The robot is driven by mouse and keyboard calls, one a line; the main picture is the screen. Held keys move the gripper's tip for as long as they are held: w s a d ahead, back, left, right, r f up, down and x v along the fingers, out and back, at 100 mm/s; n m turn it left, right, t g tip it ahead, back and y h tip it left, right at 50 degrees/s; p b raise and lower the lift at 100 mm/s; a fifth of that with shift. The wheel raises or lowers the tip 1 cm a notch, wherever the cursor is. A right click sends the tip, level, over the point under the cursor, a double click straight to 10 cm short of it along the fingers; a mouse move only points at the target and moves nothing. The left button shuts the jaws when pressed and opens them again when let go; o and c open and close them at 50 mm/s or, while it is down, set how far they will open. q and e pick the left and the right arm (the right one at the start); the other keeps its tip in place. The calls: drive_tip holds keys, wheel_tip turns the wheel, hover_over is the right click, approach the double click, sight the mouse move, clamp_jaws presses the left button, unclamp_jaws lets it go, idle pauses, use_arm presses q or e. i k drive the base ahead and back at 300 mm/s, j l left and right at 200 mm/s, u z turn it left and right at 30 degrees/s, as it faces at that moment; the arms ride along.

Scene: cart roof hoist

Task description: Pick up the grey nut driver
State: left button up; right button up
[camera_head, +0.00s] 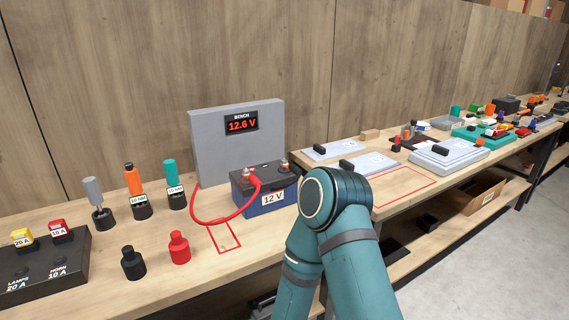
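The grey nut driver (93,191) stands upright in a small black holder (103,219) at the left of the bench. An orange driver (133,179) and a teal driver (175,171) stand in similar labelled holders to its right. One of my teal arms reaches in from the bottom centre, in front of the bench edge. Its bent joint hides part of the bench, and no fingers show. Neither gripper can be seen.
A 12 V battery (266,189) with a red cable (222,222) stands before a grey panel (236,150) reading 12.6 V. A black cap (132,264), a red cap (179,248) and a fuse block (42,267) lie near the drivers.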

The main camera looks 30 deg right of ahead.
sight(91, 185)
drive_tip(key=i+j+z, duration=0.1)
drive_tip(key=j+z, duration=0.95)
drive_tip(key=j, duration=0.1)
